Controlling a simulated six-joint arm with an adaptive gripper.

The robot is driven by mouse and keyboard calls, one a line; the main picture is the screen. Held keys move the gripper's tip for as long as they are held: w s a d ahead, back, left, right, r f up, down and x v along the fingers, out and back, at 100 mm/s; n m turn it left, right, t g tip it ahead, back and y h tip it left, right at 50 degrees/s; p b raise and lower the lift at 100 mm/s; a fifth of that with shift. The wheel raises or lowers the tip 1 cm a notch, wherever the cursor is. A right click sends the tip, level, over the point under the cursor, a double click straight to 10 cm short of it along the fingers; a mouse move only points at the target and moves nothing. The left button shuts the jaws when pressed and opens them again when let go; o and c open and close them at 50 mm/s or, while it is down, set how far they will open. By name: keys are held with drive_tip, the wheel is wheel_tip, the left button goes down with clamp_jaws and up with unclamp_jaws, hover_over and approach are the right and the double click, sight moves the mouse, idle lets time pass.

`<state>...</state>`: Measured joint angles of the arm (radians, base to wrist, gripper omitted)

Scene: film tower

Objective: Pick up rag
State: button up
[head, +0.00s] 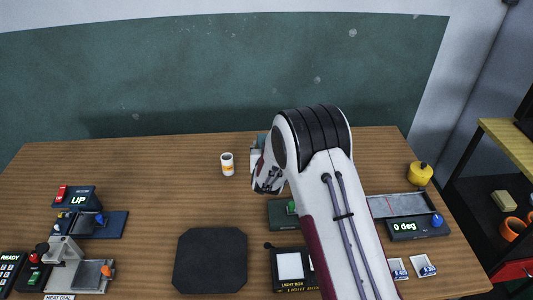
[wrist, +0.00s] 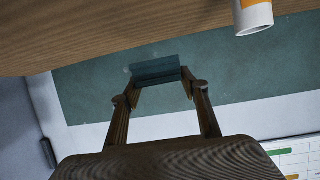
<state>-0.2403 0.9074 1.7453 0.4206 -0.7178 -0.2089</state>
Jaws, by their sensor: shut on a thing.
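The rag is a small blue-green piece (wrist: 156,70) in the wrist view, between the two fingertips of my gripper (wrist: 160,86). My gripper is shut on it, one finger at each side. The rag looks like a flat, folded block with a lighter upper part. In the head view a bit of blue-green (head: 262,139) shows just behind my wrist, near the table's back edge, and seems to be the same rag. My arm hides the fingers there. I cannot tell how far the rag is from the table.
A white and orange canister (head: 227,164) stands left of my wrist and shows in the wrist view (wrist: 253,16). A black mat (head: 211,262), a light box (head: 291,268) and a yellow pot (head: 420,173) are on the table (head: 150,185). The back left is clear.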

drive_tip(key=shift+r, duration=0.45)
idle(0.5)
